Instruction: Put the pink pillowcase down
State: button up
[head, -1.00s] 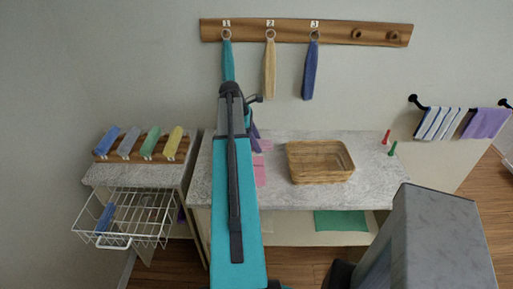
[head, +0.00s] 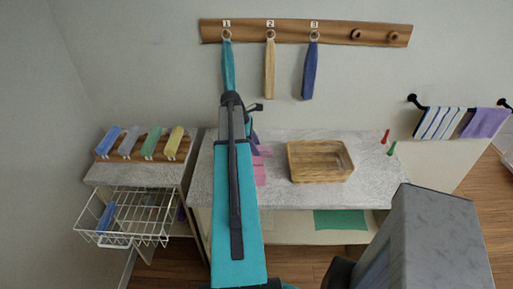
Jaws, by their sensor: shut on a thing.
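The pink pillowcase (head: 260,174) shows as a narrow pink strip at the left part of the grey counter, just right of my teal arm. The arm covers the rest of it. My gripper (head: 256,150) is mostly hidden behind the arm; only a small dark purplish part shows at the arm's right edge, directly above the pink cloth. It is shut on the pink pillowcase. I cannot tell whether the cloth's underside touches the counter.
A wicker basket (head: 291,170) stands on the grey counter (head: 375,177), right of the pink cloth. Red (head: 386,136) and green (head: 392,148) pegs stand farther right. Cloths hang on the wall rack (head: 375,35). A wire basket (head: 100,238) juts out at left.

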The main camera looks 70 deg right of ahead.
jog(key=shift+f, duration=0.1)
jog(key=o, duration=1.2)
jog(key=b+v, duration=0.2)
jog(key=v, duration=0.8)
jog(key=shift+w+r, duration=0.15)
jog(key=shift+r, duration=0.2)
jog(key=shift+w+a+r+b, duration=0.1)
jog(key=shift+w+r+b, duration=0.2)
jog(key=shift+r, duration=0.4)
jog(key=shift+o, duration=0.4)
jog(key=shift+s, duration=0.1)
